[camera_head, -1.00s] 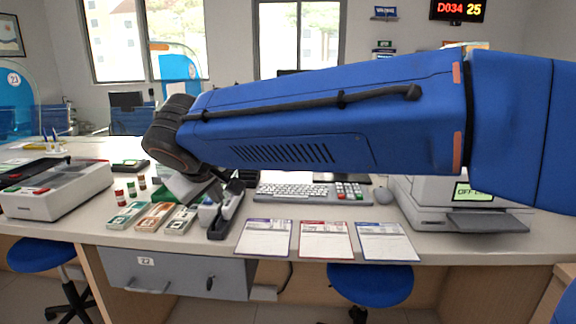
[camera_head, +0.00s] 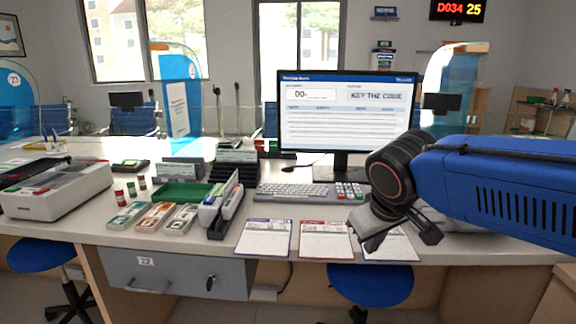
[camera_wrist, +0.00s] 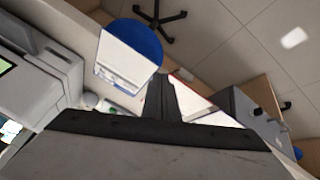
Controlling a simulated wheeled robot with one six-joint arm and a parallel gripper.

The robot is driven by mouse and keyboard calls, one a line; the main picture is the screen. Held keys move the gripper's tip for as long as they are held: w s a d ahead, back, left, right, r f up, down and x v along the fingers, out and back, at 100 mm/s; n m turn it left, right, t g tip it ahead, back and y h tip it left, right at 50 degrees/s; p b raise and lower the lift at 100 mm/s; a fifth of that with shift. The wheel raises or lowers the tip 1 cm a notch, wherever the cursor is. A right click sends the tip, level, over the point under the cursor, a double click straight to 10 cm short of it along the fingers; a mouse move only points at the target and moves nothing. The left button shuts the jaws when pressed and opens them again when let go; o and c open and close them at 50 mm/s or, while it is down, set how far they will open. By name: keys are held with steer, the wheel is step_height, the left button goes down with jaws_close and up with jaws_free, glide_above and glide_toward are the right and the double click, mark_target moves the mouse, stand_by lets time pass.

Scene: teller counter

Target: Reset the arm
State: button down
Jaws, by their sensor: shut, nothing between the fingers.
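My gripper (camera_head: 400,238) is shut and empty. In the head view it hangs at the end of my blue arm, over the right part of the counter. It covers part of the rightmost paper form (camera_head: 393,246). In the wrist view my gripper's dark fingers (camera_wrist: 160,98) are together in the middle, with nothing seen between them. Past them the wrist view shows paper forms, the counter edge and a blue stool seat (camera_wrist: 136,40).
A monitor (camera_head: 345,112) stands behind a keyboard (camera_head: 293,192). Left of these are a green tray (camera_head: 185,193), banknote stacks (camera_head: 163,216) and a white machine (camera_head: 60,190). A grey drawer (camera_head: 180,272) is below. My arm mostly hides the printer, which shows in the wrist view (camera_wrist: 55,70).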

steer(key=s+d+f+m, duration=0.4)
steer(key=s+d+f, duration=0.6)
steer(key=s, duration=0.4)
steer(key=shift+s+d+f+g+y, duration=0.3)
steer(key=shift+d+f+g+y, duration=0.1)
